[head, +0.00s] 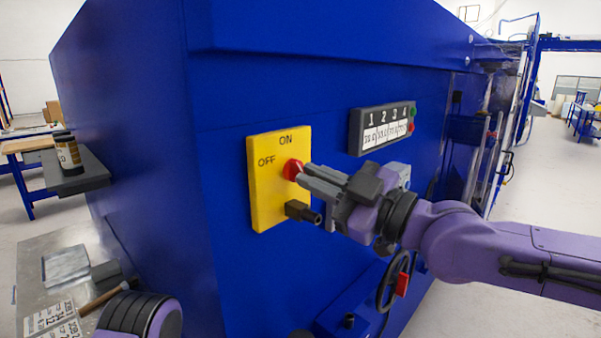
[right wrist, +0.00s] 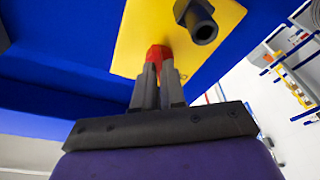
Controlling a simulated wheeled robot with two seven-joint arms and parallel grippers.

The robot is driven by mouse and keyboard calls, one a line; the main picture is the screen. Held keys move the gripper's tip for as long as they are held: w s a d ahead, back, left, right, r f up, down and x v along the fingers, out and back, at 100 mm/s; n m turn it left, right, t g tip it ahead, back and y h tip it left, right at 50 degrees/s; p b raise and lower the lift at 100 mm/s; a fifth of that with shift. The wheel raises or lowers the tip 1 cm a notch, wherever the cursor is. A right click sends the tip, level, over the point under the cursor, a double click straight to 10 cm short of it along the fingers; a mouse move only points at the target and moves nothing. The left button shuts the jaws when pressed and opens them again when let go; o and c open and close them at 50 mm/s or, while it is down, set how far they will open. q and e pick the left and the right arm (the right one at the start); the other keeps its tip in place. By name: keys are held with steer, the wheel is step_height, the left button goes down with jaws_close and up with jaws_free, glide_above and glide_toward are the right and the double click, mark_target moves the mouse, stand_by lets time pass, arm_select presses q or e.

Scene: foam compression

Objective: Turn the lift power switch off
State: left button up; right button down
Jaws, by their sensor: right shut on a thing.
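The lift power switch is a yellow plate (head: 266,190) with a red knob (head: 291,168) on the blue machine's side. ON is printed at the top and OFF at the upper left. My right gripper (head: 303,178) reaches in from the right and is shut on the red knob. In the right wrist view the two fingertips (right wrist: 157,75) close together around the red knob (right wrist: 158,54), against the yellow plate (right wrist: 140,35). The fingers hide part of the knob, and I cannot tell which way it points. My left gripper is not in view.
A black cylindrical fitting (head: 301,212) sticks out low on the plate, close below my right gripper. A numbered dark panel (head: 354,132) and a handwheel (head: 384,292) are on the machine. A shelf with a canister (head: 67,153) is at left, above a metal table (head: 35,250).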

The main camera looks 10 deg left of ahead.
steer(key=shift+r+n+p, duration=0.2)
steer(key=shift+n+p, duration=0.25)
steer(key=shift+n, duration=0.55)
steer(key=n+g+p, duration=0.1)
steer(key=n+p, duration=0.1)
steer(key=n, duration=0.1)
steer(key=shift+n, duration=0.4)
